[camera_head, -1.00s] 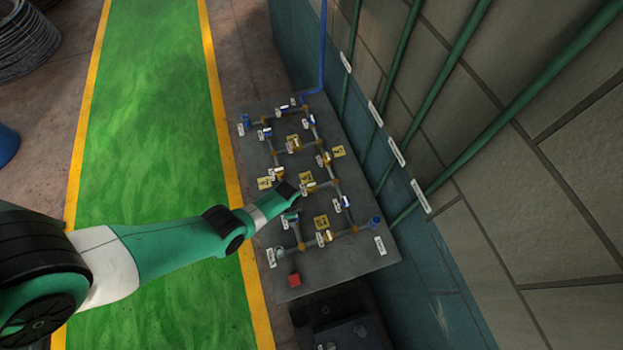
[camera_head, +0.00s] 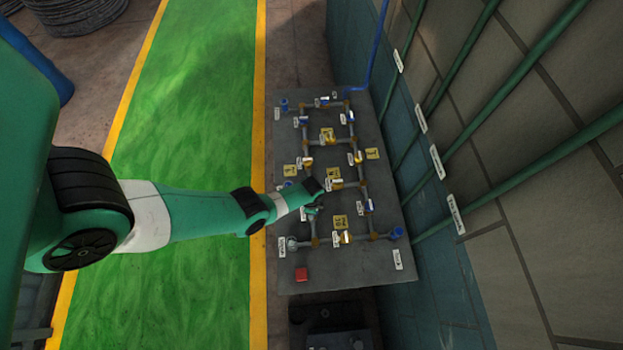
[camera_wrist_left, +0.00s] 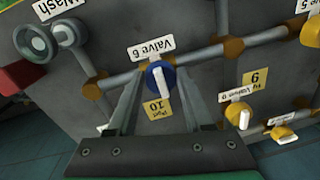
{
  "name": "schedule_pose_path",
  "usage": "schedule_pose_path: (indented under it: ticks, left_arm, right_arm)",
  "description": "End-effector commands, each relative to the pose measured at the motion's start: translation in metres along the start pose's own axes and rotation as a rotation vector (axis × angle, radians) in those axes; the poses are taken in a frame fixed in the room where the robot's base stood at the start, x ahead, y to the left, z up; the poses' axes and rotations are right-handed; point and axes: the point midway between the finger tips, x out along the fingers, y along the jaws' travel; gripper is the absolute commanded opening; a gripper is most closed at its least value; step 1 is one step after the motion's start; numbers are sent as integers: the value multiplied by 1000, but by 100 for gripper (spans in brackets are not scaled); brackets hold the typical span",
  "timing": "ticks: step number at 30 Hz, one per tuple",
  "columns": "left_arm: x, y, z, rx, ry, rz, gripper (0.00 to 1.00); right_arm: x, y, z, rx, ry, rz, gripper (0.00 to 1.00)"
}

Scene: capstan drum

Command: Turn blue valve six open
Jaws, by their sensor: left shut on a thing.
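Blue valve six (camera_wrist_left: 157,72), with a white bar handle, sits on a grey pipe in the left wrist view beside its "Valve 6" tag (camera_wrist_left: 152,47). The white bar points down the picture, across the pipe's line. My left gripper (camera_wrist_left: 160,78) has a finger on each side of the valve and is shut on it. In the head view my left gripper (camera_head: 313,197) is at the panel's lower left and mostly hides this valve. My right gripper is not in view.
The grey panel (camera_head: 285,215) carries pipes, blue and yellow valves and yellow tags. A "Wash" knob (camera_wrist_left: 33,42) and a red block (camera_head: 301,274) are close by. A yellow valve (camera_wrist_left: 238,114) sits right of my fingers. A tiled wall (camera_head: 560,200) rises to the right.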

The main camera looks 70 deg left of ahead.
Motion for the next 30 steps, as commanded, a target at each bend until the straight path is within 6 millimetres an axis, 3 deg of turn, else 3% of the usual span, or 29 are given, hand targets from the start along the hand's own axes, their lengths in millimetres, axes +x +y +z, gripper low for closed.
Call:
schedule_pose_path:
  ticks: [1,3,14,30]
  left_arm:
    - [0,0,0,0,0,-1,10]
    - [0,0,0,0,0,-1,0]
    - [0,0,0,-43,-3,-1,0]
    - [0,1,-2,-446,-34,-2,0]
  right_arm:
    - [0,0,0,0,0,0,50]
    - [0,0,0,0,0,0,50]
    - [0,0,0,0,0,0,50]
    - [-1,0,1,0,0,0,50]
